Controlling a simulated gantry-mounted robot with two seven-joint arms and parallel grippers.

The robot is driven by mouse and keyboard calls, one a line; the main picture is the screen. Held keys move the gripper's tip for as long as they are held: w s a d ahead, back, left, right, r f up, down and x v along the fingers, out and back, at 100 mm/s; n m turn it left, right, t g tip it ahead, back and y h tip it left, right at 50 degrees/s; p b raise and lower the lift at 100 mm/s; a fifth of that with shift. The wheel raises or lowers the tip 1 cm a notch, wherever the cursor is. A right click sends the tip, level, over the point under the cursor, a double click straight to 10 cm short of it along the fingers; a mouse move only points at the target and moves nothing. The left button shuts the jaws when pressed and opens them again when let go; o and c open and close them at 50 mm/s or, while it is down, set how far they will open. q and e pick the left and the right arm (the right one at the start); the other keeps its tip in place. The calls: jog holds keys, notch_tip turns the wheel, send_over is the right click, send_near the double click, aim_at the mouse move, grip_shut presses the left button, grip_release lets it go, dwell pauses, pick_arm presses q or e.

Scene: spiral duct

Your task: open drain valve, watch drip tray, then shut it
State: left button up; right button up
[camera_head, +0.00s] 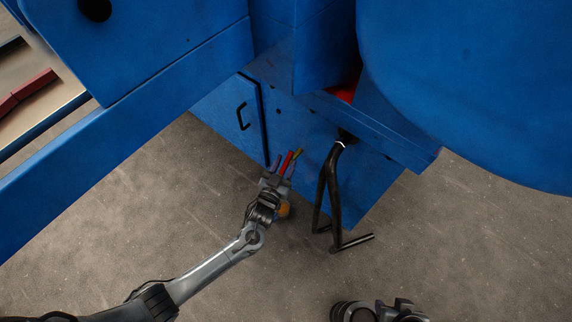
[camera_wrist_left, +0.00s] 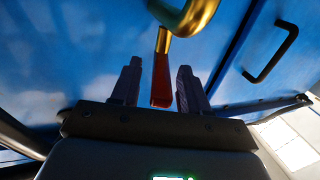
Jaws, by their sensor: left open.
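The valve's red handle (camera_head: 286,162) is in front of the blue cabinet, with a small brass part (camera_head: 298,154) beside it. My left gripper (camera_head: 282,168) is at the handle, its fingers open on either side. In the left wrist view the red handle (camera_wrist_left: 161,82) hangs from a curved brass pipe (camera_wrist_left: 187,17) and reaches between the two fingertips (camera_wrist_left: 158,85), with gaps visible on both sides. I cannot tell from these views whether the valve is open. I cannot make out a drip tray. My right gripper's fingers do not show.
A blue cabinet door with a black handle (camera_head: 242,116) is behind my left gripper. A black bent-tube piece (camera_head: 331,190) is close on its right. A small orange round thing (camera_head: 284,209) shows beside my left wrist. Bare concrete floor (camera_head: 470,250) is open at right.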

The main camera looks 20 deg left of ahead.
pick_arm(q)
jog(key=shift+w, duration=0.5)
grip_shut()
